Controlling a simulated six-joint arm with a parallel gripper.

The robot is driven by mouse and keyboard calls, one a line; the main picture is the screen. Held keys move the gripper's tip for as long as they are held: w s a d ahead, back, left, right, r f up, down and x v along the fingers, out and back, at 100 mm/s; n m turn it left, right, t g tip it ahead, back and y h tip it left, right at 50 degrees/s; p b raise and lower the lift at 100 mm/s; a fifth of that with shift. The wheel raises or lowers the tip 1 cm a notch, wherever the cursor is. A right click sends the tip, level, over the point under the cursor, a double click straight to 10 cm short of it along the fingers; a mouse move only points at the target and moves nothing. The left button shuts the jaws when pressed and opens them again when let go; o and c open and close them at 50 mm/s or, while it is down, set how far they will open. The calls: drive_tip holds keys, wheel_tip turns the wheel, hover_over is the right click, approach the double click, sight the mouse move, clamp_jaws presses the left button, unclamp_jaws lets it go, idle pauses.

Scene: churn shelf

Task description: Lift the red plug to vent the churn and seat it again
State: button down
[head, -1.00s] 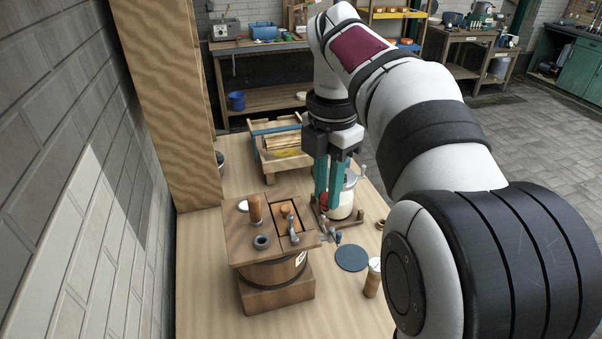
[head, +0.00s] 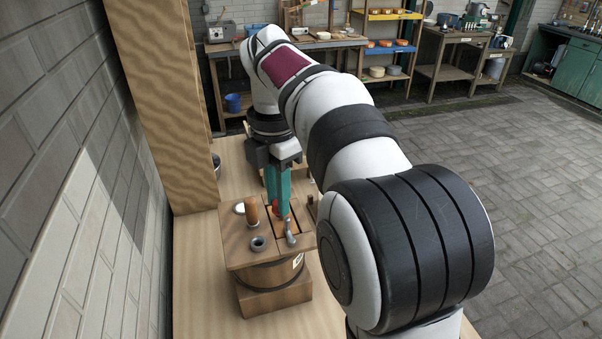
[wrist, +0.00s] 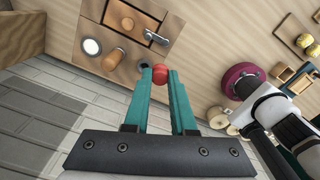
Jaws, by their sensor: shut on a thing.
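My gripper (head: 277,211) is shut on the red plug (wrist: 160,70), which sits between its teal fingertips. A sliver of the plug (head: 274,209) shows in the head view. The gripper points down near the far side of the churn (head: 268,273), a brown tub with a square wooden top (head: 237,252). The top bears a grey ring (head: 258,243), an upright wooden peg (head: 252,209), a pale disc (head: 239,208) and a metal handle (head: 290,232). In the wrist view the plug appears beside the top's edge. I cannot tell its height above the top.
A tall wooden post (head: 155,100) and a tiled wall (head: 60,170) stand on the left. My arm hides the table's right part. Bare tabletop (head: 195,290) lies left of the churn. Benches with tools and shelves are at the back.

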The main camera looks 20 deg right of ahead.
drive_tip(key=shift+w+a+f, duration=0.25)
drive_tip(key=shift+a+f, duration=0.45)
drive_tip(key=shift+f, duration=0.3)
drive_tip(key=shift+w+a+f, duration=0.2)
drive_tip(key=shift+a+f, duration=0.45)
drive_tip(key=shift+f, duration=0.35)
drive_tip(key=shift+w+a+f, duration=0.25)
drive_tip(key=shift+a+f, duration=0.45)
drive_tip(key=shift+f, duration=0.3)
drive_tip(key=shift+f, duration=1.25)
drive_tip(key=shift+r, duration=0.1)
drive_tip(key=c, duration=0.7)
unclamp_jaws()
drive_tip(key=c, duration=0.3)
drive_tip(key=shift+c, duration=0.2)
